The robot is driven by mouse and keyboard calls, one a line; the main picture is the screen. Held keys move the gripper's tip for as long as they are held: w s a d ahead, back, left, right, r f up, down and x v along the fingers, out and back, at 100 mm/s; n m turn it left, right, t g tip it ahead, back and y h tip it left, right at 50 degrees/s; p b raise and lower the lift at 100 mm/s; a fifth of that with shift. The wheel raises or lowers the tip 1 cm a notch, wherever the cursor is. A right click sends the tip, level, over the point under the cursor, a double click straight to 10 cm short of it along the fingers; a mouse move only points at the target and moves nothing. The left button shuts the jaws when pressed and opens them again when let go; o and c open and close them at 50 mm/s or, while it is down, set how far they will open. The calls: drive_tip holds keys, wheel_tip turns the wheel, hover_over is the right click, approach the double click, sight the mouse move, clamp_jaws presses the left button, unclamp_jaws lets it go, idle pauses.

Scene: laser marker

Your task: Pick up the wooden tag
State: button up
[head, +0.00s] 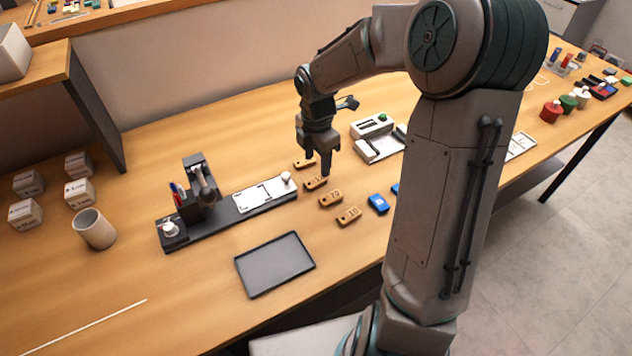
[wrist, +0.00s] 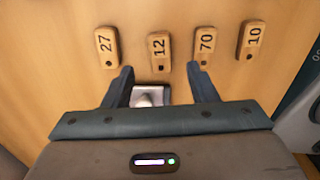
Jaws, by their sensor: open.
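Several wooden tags with dark numbers lie in a row on the table. In the wrist view they read 27 (wrist: 107,47), 12 (wrist: 159,50), 70 (wrist: 205,45) and 10 (wrist: 251,40). In the head view the row runs from tag 27 (head: 304,163) through tags 12 (head: 315,183) and 70 (head: 330,199) to tag 10 (head: 349,216). My gripper (head: 317,166) is open and empty, fingers pointing down over the far end of the row. In the wrist view tag 12 lies between and just beyond the fingertips (wrist: 162,74); the right finger overlaps the lower end of tag 70.
The black marker base (head: 235,215), with a white plate (head: 262,195) and pale knob, stands left of the tags. An empty dark tray (head: 290,284) lies in front. Blue tags (head: 378,203) lie to the right. A grey-white device (head: 374,127) stands behind right.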

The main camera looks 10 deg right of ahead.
sight(316, 180)
drive_tip(key=shift+a+f, duration=0.15)
drive_tip(key=shift+f, duration=2.95)
drive_tip(key=c, duration=1)
